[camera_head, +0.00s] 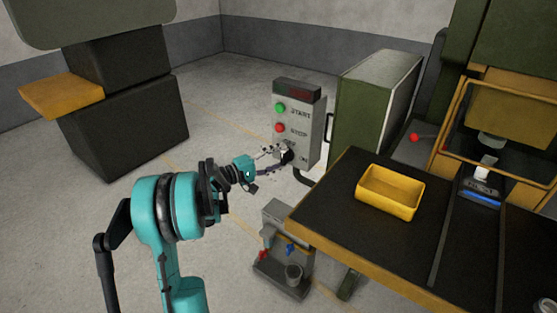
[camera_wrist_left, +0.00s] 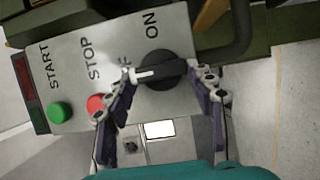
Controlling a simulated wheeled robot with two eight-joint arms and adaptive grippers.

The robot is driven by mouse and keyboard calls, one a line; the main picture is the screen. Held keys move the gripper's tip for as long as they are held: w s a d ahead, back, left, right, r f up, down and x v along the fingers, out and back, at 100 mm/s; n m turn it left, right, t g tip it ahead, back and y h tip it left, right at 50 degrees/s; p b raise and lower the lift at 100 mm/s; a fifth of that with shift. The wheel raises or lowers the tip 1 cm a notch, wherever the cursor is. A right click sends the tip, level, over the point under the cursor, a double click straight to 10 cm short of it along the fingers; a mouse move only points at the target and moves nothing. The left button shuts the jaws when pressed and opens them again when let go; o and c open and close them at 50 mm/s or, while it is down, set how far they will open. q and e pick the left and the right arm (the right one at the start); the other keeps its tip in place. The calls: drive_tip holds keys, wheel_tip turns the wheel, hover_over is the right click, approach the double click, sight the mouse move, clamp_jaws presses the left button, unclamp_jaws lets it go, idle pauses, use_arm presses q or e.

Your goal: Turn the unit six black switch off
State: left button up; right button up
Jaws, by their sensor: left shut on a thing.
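The grey control box (camera_head: 312,125) stands upright beyond the table, with a green START button, a red STOP button and a black switch (camera_wrist_left: 168,70). The switch is a round knob with a white pointer mark. In the left wrist view the mark points left, near the partly covered OFF lettering; ON is printed above the knob. My left gripper (camera_head: 281,154) is at the lower front of the box, its fingers (camera_wrist_left: 163,80) on either side of the knob and shut on it. In the head view the gripper hides most of the switch. My right gripper is out of view.
A black-topped table (camera_head: 340,190) with a yellow bin (camera_head: 390,191) is at right. A green cabinet (camera_head: 365,110) stands close behind the box. A small grey stand (camera_head: 275,245) with red and blue handles is below the table edge. Open floor lies left of the box.

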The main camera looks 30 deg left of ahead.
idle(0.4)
use_arm(q)
drive_tip(key=o, duration=1.2)
drive_tip(key=shift+c, duration=0.2)
drive_tip(key=v, duration=1.2)
